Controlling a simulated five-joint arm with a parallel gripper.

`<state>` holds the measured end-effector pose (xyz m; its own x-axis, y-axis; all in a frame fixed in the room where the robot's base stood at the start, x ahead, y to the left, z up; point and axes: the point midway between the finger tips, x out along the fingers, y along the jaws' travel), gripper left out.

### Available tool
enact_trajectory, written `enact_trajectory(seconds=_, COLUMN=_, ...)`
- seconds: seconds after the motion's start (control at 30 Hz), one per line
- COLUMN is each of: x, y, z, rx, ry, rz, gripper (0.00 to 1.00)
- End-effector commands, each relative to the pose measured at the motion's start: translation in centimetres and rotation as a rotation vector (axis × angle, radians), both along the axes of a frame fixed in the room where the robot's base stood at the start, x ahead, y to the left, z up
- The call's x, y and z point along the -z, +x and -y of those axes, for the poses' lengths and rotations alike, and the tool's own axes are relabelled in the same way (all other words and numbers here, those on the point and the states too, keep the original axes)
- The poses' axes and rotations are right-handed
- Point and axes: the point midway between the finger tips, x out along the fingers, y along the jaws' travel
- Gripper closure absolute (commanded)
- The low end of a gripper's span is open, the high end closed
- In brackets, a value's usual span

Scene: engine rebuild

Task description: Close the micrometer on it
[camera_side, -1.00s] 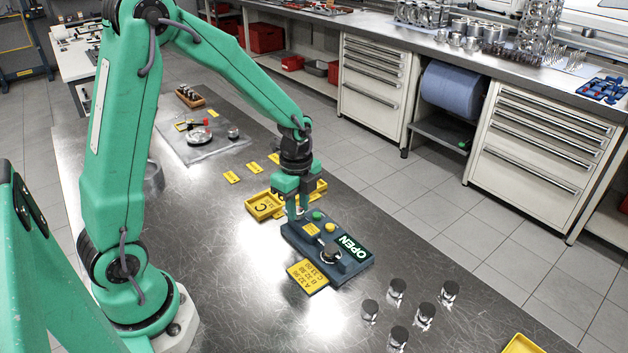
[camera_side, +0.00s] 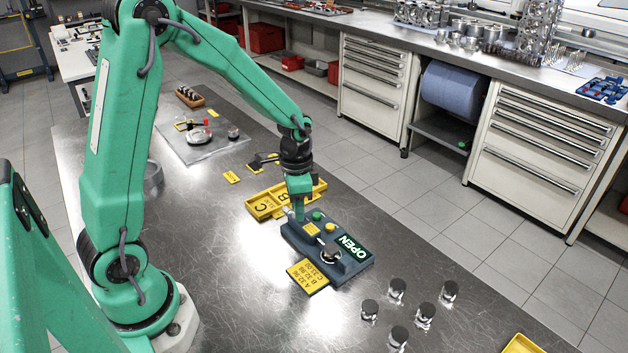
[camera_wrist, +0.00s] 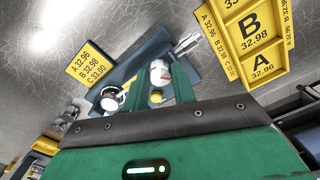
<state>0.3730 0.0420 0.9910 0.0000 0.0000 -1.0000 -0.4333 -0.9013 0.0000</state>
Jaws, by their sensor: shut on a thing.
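The micrometer (camera_side: 331,254) sits on a dark blue stand (camera_side: 295,237) whose panel reads OPEN. In the wrist view, a bright round metal piece (camera_wrist: 110,99) shows at the micrometer's dark frame; I cannot tell whether both faces touch it. My gripper (camera_side: 298,211) is at the stand's far-left end, pointing down. In the wrist view, its green fingers (camera_wrist: 168,80) are shut on a pale cylinder with a reddish band (camera_wrist: 160,72), which looks like the micrometer's thimble. A silver end (camera_wrist: 188,43) sticks out beyond the fingers. The fingertips are partly hidden in the side view.
A yellow card with sizes (camera_side: 308,276) lies against the stand's near side. Several loose metal cylinders (camera_side: 398,338) stand to the right. The bench's near middle is clear.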

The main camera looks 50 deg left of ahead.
Motion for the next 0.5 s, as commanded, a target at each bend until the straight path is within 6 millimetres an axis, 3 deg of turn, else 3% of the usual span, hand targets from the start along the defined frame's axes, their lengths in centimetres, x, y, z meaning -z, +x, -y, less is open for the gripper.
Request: enact_trajectory(seconds=0.5, x=-0.14, y=-0.05, z=-0.01, rx=-0.493, ry=0.0, rz=-0.001, gripper=0.97)
